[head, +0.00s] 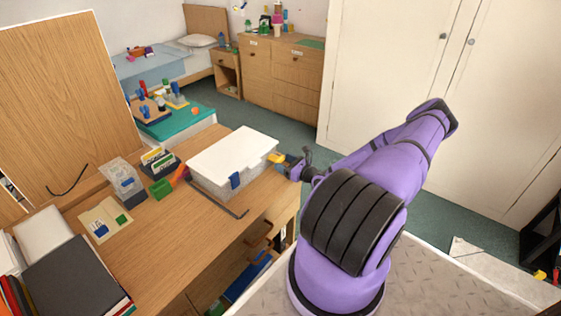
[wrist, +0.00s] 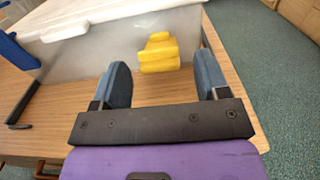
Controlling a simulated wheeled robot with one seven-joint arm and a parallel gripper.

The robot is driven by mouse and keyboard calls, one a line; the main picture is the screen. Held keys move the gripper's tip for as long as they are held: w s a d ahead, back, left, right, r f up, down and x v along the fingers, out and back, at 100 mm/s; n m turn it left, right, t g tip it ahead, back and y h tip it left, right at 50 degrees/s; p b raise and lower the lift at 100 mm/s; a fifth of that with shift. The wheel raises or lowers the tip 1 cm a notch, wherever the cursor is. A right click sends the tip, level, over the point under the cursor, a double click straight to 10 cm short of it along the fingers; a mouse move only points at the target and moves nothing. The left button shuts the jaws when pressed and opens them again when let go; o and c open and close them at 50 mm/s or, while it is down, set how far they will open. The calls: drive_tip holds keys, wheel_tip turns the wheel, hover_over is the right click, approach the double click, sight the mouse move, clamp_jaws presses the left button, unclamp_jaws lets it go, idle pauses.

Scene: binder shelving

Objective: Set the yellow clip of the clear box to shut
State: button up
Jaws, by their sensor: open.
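The clear box (head: 212,187) has a white lid (head: 233,153) and stands on the wooden desk. Its yellow clip (head: 275,157) is on the right end, near the lid's edge, and appears to stick outward. In the wrist view the yellow clip (wrist: 158,54) shows against the cloudy box wall (wrist: 100,52). My gripper (head: 287,166) is at that end of the box. In the wrist view my gripper (wrist: 162,76) is open and empty, with the clip ahead, between the lines of the two fingers. The fingers appear apart from the clip.
A blue clip (head: 235,180) hangs on the box's long front side. A dark bent rod (head: 232,212) lies in front of it. An orange item (head: 180,175), a green block (head: 161,188) and a card holder (head: 158,160) stand to the left. The desk's right edge is close to the box.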

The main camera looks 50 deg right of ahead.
sight(270, 156)
drive_tip(key=shift+w+a, duration=0.1)
drive_tip(key=shift+w, duration=1.05)
drive_tip(key=c, duration=0.9)
drive_tip(key=shift+r+g, duration=0.15)
drive_tip(key=shift+g, duration=0.15)
drive_tip(key=g, duration=0.1)
drive_tip(key=r+g, duration=0.1)
drive_tip(key=g, duration=0.1)
drive_tip(key=shift+w+r, duration=0.25)
drive_tip(key=shift+w+a+r+g+h, duration=0.15)
drive_tip(key=shift+w+r+g, duration=0.2)
drive_tip(key=shift+g, duration=0.9)
drive_tip(key=shift+w+d+r+g+h, duration=0.15)
drive_tip(key=shift+r+g, duration=0.3)
drive_tip(key=shift+g, duration=0.8)
drive_tip(key=shift+a, duration=0.1)
